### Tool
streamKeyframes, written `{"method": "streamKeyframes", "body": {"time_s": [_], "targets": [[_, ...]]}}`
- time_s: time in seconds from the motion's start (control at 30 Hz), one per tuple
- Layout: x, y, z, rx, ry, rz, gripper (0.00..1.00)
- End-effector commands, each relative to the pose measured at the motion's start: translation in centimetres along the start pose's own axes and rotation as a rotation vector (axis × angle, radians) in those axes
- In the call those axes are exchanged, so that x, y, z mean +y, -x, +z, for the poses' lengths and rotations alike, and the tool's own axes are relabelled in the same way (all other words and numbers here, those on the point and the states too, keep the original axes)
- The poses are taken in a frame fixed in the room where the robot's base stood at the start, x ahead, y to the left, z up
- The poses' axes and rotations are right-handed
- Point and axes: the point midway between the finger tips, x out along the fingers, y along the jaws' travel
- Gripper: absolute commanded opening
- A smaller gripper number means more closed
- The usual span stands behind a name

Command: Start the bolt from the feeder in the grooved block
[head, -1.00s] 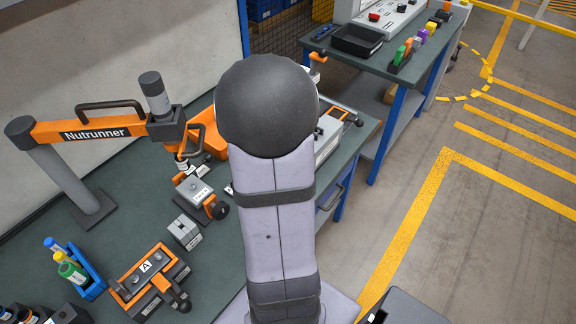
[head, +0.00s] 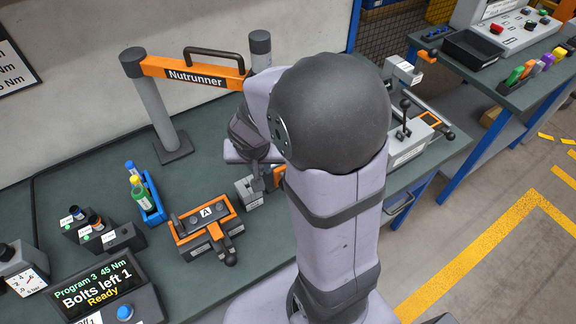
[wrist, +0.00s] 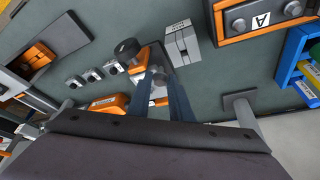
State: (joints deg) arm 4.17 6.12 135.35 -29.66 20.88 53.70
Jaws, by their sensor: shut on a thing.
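The grooved block (head: 246,194) is a small grey block on the green bench, right of the fixture marked A. In the wrist view the grooved block (wrist: 180,44) has a groove across it and stands just beyond my fingertips, apart from them. My gripper (wrist: 160,84) points down at the feeder (wrist: 127,47), an orange and grey unit with a black knob. The fingers are shut on a small grey piece, the bolt (wrist: 158,92), which is hard to make out. In the head view my arm hides the fingertips and most of the feeder (head: 276,176).
The orange fixture A (head: 206,218) stands left of the block, with a blue bottle rack (head: 152,205) behind it. The Nutrunner arm (head: 190,75) spans the back. A display (head: 95,287) reads "Program 3 45 Nm, Bolts left 1, Ready".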

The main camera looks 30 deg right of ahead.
Motion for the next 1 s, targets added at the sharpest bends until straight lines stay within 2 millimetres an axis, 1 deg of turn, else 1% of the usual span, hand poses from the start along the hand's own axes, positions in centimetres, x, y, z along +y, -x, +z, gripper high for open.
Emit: {"method": "streamKeyframes", "body": {"time_s": [0.03,0.1,0.2,0.3,0.63,1.0], "targets": [[-1.3,0.2,0.1,0.002,0.012,-0.006,0.0],[-2.4,0.5,0.2,0.001,0.018,-0.009,0.0],[-3.5,0.8,0.3,0.0,0.025,-0.01,0.0],[-4.1,1.0,0.3,0.0,0.027,-0.011,0.0],[-4.2,0.7,0.5,-0.001,0.027,-0.011,0.0],[-4.2,-1.3,1.4,-0.001,0.028,-0.011,0.0]]}}
